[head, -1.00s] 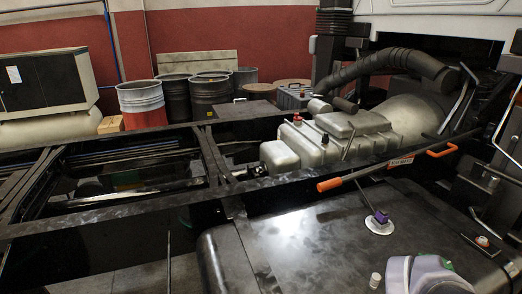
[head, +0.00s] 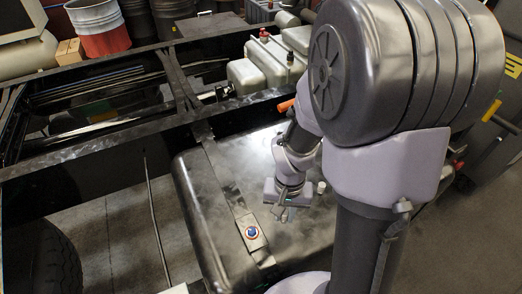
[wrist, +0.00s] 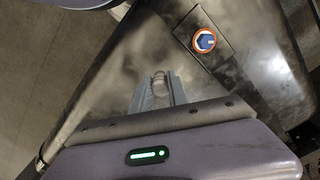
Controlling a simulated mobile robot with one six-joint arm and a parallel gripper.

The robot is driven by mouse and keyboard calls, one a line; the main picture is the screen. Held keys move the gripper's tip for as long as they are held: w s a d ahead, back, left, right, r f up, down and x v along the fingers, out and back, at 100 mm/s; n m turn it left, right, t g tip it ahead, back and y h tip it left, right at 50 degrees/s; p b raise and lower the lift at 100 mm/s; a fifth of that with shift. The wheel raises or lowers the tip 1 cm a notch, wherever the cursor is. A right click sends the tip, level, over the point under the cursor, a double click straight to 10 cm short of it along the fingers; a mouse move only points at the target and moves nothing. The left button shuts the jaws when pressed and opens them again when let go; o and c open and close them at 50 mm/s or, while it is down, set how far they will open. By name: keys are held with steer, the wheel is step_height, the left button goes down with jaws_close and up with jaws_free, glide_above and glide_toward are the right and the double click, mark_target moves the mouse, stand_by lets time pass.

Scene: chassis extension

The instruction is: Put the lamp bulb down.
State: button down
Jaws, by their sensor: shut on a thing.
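My gripper (wrist: 158,92) points at the dark metal tank (wrist: 105,85) in the wrist view. Its two grey fingers are shut on the lamp bulb (wrist: 159,80), which shows as a small, pale, rounded end between the tips. The fingers hide the rest of it. In the head view my gripper (head: 282,212) is low over the top of the tank (head: 208,205). The bulb cannot be made out there. I cannot tell whether it touches the tank.
A blue and orange cap (wrist: 204,41) sits on a plate on the tank; it also shows in the head view (head: 252,233). A small pale cylinder (head: 321,187) is beside my wrist. Chassis rails (head: 90,155) run behind. A tyre (head: 45,258) is at lower left.

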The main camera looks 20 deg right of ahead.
steer(key=w+d, duration=0.2)
steer(key=w, duration=0.1)
steer(key=w+d, duration=0.1)
steer(key=w, duration=0.1)
steer(key=shift+w+f+p, duration=0.1)
steer(key=shift+f+p, duration=0.2)
steer(key=shift+p, duration=0.1)
step_height(320, 180, down, 4)
steer(key=b, duration=0.3)
steer(key=shift+r, duration=0.25)
steer(key=shift+f, duration=0.25)
steer(key=c, duration=1.3)
jaws_free()
steer(key=shift+r, duration=0.1)
